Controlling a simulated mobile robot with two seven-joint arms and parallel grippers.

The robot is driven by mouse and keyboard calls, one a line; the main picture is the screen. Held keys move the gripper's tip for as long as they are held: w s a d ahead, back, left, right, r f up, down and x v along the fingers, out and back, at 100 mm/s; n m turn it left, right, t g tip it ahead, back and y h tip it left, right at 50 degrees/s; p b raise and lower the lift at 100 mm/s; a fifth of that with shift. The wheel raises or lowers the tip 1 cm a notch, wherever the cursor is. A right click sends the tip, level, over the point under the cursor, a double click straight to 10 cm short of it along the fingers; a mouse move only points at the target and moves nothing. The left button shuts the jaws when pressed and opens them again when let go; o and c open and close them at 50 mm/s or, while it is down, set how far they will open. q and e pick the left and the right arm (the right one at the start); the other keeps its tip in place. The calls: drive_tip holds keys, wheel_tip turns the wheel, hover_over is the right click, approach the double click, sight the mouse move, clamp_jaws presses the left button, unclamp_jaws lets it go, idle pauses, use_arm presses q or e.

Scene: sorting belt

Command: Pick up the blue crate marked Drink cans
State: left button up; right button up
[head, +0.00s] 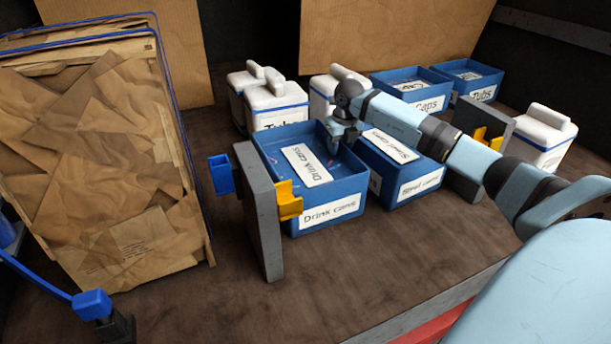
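The blue crate marked Drink cans (334,196) stands upright on the brown surface near the middle of the head view. It has a white label on its front and another white label plate inside. My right gripper (341,138) comes in from the right and points down at the crate's back right rim. Its fingertips overlap the rim in the picture. I cannot tell whether they touch it or how far apart they are. My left gripper is not in view.
A grey post (261,215) with blue and yellow brackets stands left of the crate. White lidded tubs (276,105) stand behind. A cardboard bale (100,160) fills the left. The front surface is clear.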

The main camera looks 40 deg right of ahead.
drive_tip(key=shift+f, duration=0.35)
clamp_jaws()
drive_tip(key=shift+r, duration=0.15)
idle(1.0)
